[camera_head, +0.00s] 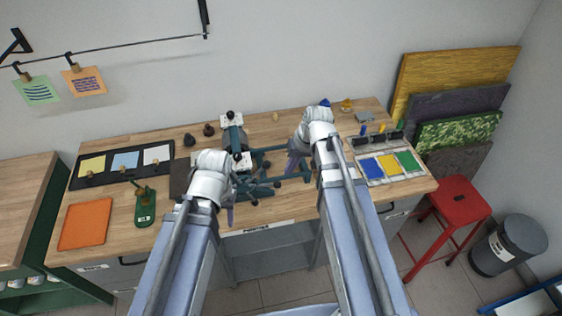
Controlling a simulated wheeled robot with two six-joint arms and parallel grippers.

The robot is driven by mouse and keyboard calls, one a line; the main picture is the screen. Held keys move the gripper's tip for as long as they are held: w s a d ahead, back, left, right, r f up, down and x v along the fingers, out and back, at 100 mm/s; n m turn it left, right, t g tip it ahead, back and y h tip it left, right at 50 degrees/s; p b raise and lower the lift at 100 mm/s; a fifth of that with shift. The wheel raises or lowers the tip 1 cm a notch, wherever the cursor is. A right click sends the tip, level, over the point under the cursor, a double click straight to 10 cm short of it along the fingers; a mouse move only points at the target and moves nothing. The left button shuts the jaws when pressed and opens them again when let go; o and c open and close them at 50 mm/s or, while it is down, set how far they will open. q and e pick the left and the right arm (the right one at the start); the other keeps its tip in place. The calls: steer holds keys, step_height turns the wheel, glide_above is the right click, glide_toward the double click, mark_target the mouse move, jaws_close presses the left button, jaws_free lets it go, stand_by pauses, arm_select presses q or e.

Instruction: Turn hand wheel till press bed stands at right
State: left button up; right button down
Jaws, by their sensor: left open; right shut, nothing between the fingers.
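The press (236,139) stands mid-bench, a dark teal frame with pale end blocks. Its hand wheel (254,189), dark with knobbed spokes, shows at the front, partly hidden by my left gripper. A dark flat plate (180,178), which looks like the press bed, shows at the left of the press, partly behind my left arm. Teal rails (292,176) reach out to the right with nothing seen on them. My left gripper (232,203) is open beside the wheel; contact cannot be told. My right gripper (293,163) is shut and empty, over the right rails.
At left lie an orange sheet (85,224), a green tool (145,206) and a tray of colour cards (77,182). At right is a tray with blue, yellow and green pads (359,181). A red stool (460,202) and grey bin (510,244) stand right of the bench.

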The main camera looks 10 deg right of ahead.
mark_target(278, 183)
arm_select(q)
step_height(278, 183, up, 3)
steer(key=shift+f+p, duration=0.1)
steer(key=shift+p, duration=0.6)
arm_select(e)
steer(key=shift+m, duration=0.3)
steer(key=d+r, duration=0.1)
steer(key=w+d+r, duration=0.1)
steer(key=r, duration=0.1)
steer(key=shift+w+d+r, duration=0.1)
steer(key=shift+w, duration=0.1)
arm_select(q)
steer(key=shift+f, duration=0.1)
arm_select(e)
steer(key=shift+t, duration=0.3)
steer(key=b+x, duration=1.2)
steer(key=x, duration=0.1)
arm_select(q)
step_height(278, 183, down, 13)
steer(key=b, duration=0.1)
arm_select(e)
steer(key=shift+a+f, duration=0.35)
steer(key=shift+f, duration=0.05)
